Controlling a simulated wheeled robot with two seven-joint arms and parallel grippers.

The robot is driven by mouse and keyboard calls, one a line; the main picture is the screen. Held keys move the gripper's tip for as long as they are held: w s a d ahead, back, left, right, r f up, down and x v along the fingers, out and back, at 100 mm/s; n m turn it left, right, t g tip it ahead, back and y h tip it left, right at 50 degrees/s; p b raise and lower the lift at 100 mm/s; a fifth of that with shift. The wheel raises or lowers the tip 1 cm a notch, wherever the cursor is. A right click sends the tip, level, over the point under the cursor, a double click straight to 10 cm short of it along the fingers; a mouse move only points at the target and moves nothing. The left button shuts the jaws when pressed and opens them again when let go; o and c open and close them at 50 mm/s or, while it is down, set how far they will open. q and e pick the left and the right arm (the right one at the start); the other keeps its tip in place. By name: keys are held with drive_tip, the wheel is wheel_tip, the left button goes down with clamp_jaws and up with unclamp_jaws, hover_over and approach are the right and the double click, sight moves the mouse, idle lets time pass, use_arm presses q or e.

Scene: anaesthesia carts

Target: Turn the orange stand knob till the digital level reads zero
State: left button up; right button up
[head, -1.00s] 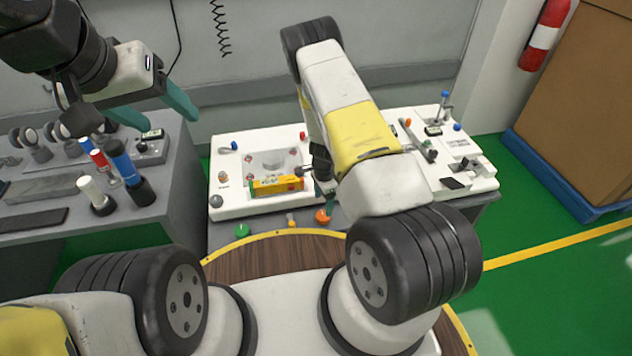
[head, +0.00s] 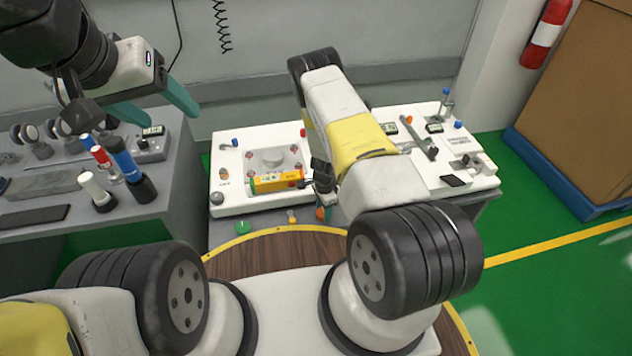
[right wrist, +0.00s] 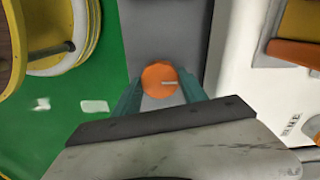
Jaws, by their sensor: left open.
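The orange stand knob (head: 320,214) is at the front right of the white board, partly hidden by my right gripper (head: 324,192). In the right wrist view the round orange knob (right wrist: 160,76), with a pale mark, lies between the tips of the teal fingers (right wrist: 160,88). I cannot tell whether the fingers touch it. The yellow digital level (head: 277,181), with a green left end and orange right end, lies on the stand in the board's recess. Its reading is too small to tell. My left gripper (head: 160,108) is open and empty above the left bench.
A green knob (head: 243,228) and a small yellow knob (head: 292,217) are near the board's front edge. Bottles, including a blue one (head: 124,160), stand on the grey left bench (head: 110,222). A second white board (head: 465,178) with instruments is at the right.

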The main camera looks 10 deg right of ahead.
drive_tip(key=c, duration=0.6)
drive_tip(key=shift+c, duration=0.2)
drive_tip(key=shift+n, duration=0.4)
drive_tip(key=n, duration=1.1)
drive_tip(key=o, duration=1.4)
